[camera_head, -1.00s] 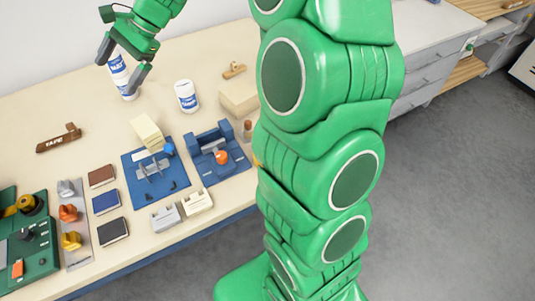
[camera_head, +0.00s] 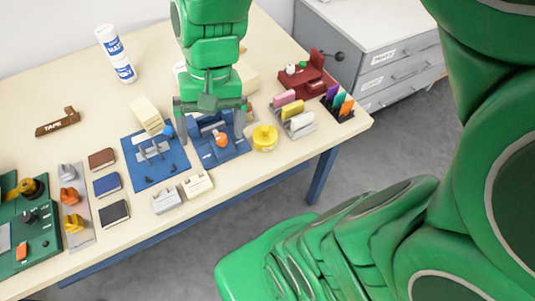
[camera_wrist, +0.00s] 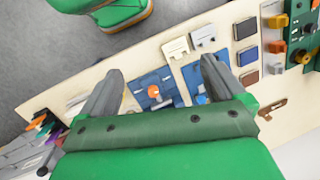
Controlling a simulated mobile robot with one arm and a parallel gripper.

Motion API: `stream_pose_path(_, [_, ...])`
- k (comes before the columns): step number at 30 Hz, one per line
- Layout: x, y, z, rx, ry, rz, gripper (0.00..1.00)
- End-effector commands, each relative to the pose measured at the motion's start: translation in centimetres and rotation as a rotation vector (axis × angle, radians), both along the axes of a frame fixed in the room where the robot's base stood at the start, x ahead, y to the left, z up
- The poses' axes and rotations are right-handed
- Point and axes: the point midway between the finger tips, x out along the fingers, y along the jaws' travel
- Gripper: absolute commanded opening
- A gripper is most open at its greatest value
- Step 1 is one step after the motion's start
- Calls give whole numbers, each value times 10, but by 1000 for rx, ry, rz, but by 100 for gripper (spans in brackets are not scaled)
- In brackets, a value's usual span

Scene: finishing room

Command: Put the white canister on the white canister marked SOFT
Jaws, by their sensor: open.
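Two white canisters with blue lettering stand stacked at the back left of the table in the head view. The upper canister (camera_head: 108,40) rests on the lower canister (camera_head: 124,70), and the stack looks slightly tilted in the picture. The upper label seems to read MAT; I cannot make out SOFT on either. A third white canister, seen earlier to the right of the stack, is now mostly or wholly hidden behind my arm. My gripper (camera_head: 210,132) is open and empty above the blue fixture with an orange knob, well to the right of the stack. Its spread fingers also show in the wrist view (camera_wrist: 160,82).
Near my gripper are the blue fixture (camera_head: 234,150), a blue tray (camera_head: 140,178) with a cream block, and a yellow round item (camera_head: 265,138). A brown TAPE holder (camera_head: 57,122) lies at left. A red stand (camera_head: 303,80) is at right. Table around the stack is clear.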

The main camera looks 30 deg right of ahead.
Motion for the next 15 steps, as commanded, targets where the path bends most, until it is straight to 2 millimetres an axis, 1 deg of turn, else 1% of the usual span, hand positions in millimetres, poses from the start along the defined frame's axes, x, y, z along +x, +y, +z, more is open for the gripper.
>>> stream_pose_path(1, [-14, -9, -2, -27, -6, 28, 97])
stream_pose_path(3, [-33, -20, -7, -62, -8, 72, 97])
stream_pose_path(6, [-56, -37, -12, -111, -11, 124, 97])
stream_pose_path(9, [-75, -52, -16, -150, -10, 165, 97])
stream_pose_path(12, [-88, -60, -20, -172, -5, 194, 97])
stream_pose_path(15, [-94, -65, -21, -185, -5, 208, 97])
